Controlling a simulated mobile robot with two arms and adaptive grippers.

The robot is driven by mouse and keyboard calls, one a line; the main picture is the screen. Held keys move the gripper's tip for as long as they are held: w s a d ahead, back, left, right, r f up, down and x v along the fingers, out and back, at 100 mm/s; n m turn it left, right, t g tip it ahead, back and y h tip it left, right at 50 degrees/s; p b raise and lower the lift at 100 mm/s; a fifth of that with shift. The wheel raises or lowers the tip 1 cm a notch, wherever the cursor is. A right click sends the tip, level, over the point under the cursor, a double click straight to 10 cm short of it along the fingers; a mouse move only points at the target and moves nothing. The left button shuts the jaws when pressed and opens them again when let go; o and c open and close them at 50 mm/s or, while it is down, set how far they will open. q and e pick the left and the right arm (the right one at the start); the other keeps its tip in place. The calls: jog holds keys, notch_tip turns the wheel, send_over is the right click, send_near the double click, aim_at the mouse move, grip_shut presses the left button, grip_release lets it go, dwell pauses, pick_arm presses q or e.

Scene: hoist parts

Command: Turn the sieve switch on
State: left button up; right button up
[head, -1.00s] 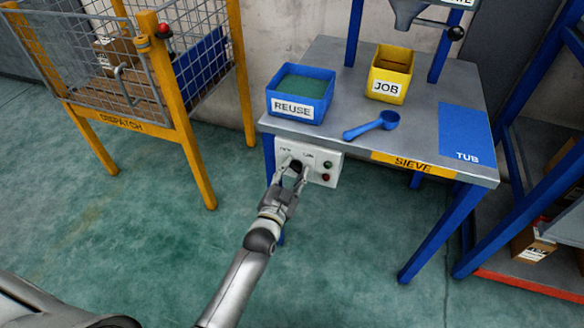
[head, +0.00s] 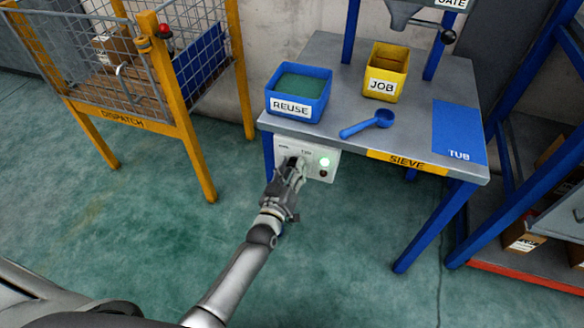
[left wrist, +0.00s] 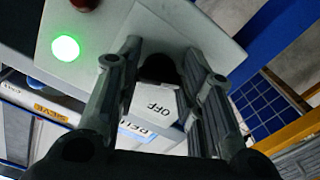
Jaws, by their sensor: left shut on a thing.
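The sieve's white switch panel (head: 330,152) hangs under the front left edge of the sieve table (head: 440,125). Its green lamp (head: 324,162) is lit, and it glows in the left wrist view (left wrist: 65,47). A dark red lamp (head: 323,174) sits below it. My left gripper (head: 296,164) is at the panel, shut on the black switch knob (left wrist: 157,68), which shows between the fingers (left wrist: 160,75) in the left wrist view. An OFF label is readable beside the knob. My fingers hide most of the knob in the head view. My right gripper is out of view.
A blue REUSE tub (head: 291,107), a yellow JOB tub (head: 381,88) and a blue scoop (head: 370,124) are on the table. The yellow-framed DISPATCH cage (head: 150,137) stands left. A blue rack (head: 520,200) stands right. Floor between cage and table is clear.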

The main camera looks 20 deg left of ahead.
pick_arm(q)
jog(key=shift+n, duration=0.6)
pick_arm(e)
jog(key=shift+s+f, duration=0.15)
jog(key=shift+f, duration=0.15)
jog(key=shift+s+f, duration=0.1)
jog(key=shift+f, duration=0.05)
pick_arm(q)
jog(key=o, duration=1)
jog(key=s, duration=1.2)
jog(key=shift+a, duration=0.15)
